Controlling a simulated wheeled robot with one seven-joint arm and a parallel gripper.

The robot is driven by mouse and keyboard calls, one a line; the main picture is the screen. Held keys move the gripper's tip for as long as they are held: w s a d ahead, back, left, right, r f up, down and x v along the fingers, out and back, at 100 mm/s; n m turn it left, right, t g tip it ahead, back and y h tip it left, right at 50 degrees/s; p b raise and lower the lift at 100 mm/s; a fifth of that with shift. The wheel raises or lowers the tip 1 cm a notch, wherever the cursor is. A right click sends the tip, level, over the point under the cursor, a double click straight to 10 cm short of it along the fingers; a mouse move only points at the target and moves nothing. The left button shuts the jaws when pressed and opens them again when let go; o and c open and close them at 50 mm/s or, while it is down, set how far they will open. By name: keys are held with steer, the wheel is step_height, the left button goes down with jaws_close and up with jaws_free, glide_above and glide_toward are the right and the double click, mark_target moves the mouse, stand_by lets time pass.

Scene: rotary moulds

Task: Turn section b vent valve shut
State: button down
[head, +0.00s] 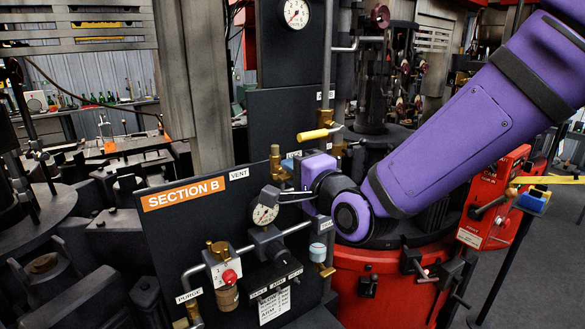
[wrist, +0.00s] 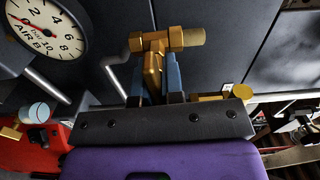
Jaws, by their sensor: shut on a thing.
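The section B vent valve is a brass fitting (head: 276,160) to the right of the white VENT label (head: 238,174) on the dark panel. In the wrist view the brass valve (wrist: 153,42) has a T-shaped top, with its handle (wrist: 153,75) pointing down towards my gripper. My gripper (head: 289,174) reaches in from the right, at the valve. In the wrist view my gripper (wrist: 154,80) has a blue finger on each side of the handle and is shut on it. The exact finger contact is partly hidden in the head view.
A pressure gauge (head: 265,214) sits just below the valve. A yellow-handled valve (head: 318,133) is above my gripper. A blue-capped valve (head: 320,251) is below it. Pipes and a red-knobbed regulator (head: 228,276) fill the lower panel. A red machine base (head: 365,290) stands behind, at right.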

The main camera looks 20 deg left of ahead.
steer(key=shift+f+m, duration=0.1)
steer(key=shift+m, duration=0.5)
steer(key=shift+f, duration=0.1)
steer(key=c, duration=1.2)
jaws_free()
steer(key=shift+c, duration=0.2)
steer(key=v, duration=1.1)
steer(key=shift+a, duration=0.1)
